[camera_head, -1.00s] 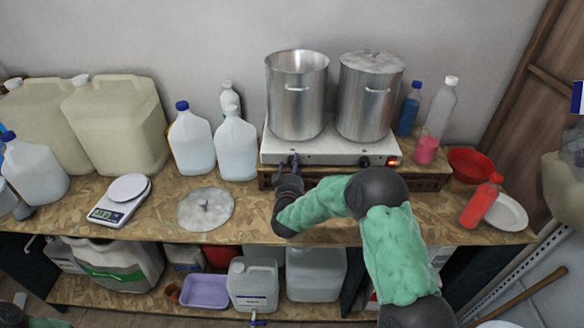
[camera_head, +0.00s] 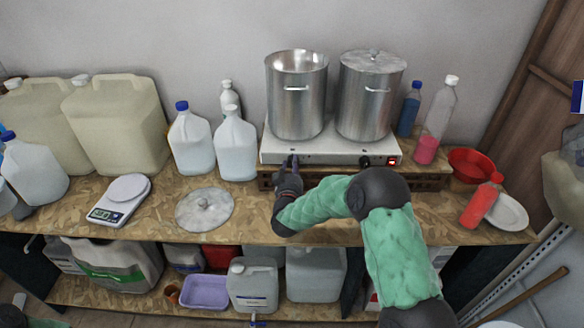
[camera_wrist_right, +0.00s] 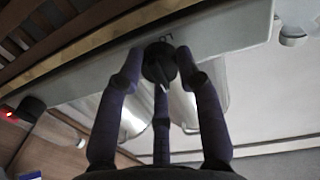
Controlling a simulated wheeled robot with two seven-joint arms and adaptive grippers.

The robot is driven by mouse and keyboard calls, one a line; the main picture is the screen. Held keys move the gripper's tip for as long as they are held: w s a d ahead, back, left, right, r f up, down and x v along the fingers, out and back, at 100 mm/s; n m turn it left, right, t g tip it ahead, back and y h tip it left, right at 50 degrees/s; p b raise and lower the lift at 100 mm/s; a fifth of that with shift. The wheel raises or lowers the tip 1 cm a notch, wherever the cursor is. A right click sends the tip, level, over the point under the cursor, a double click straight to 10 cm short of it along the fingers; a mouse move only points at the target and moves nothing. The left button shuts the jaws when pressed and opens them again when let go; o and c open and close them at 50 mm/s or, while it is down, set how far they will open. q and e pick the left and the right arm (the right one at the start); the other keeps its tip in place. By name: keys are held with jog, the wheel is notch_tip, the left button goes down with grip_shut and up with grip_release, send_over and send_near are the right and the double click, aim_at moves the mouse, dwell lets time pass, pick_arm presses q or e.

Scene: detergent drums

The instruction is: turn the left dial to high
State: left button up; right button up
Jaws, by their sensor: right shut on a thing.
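The hot plate (camera_head: 330,150) is a pale steel unit with two dials on its front face. My right gripper (camera_head: 292,162) is at the left dial, which it mostly hides in the head view. In the right wrist view the dark left dial (camera_wrist_right: 158,62) sits between the fingers of my right gripper (camera_wrist_right: 158,75), which are shut on it. The dial's pointer and markings are too small to read. The right dial (camera_head: 365,161) is free; it also shows in the right wrist view (camera_wrist_right: 32,105). My left gripper is not in view.
An open steel pot (camera_head: 296,105) and a lidded pot (camera_head: 368,105) stand on the hot plate. White jugs (camera_head: 236,145) stand to its left. A loose lid (camera_head: 205,208) lies on the bench. A red bottle (camera_head: 480,205) and a red bowl (camera_head: 472,165) are at the right.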

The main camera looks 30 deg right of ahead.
jog(key=shift+f, duration=0.2)
jog(key=shift+a+m+y+b, duration=0.1)
jog(key=shift+m+y+b, duration=0.2)
jog(key=shift+m+b, duration=3)
jog(key=shift+m+y+b, duration=0.3)
jog(key=shift+m+b, duration=2.8)
jog(key=shift+b, duration=0.25)
jog(key=o, duration=1.1)
jog(key=shift+o, duration=0.2)
jog(key=shift+r, duration=0.1)
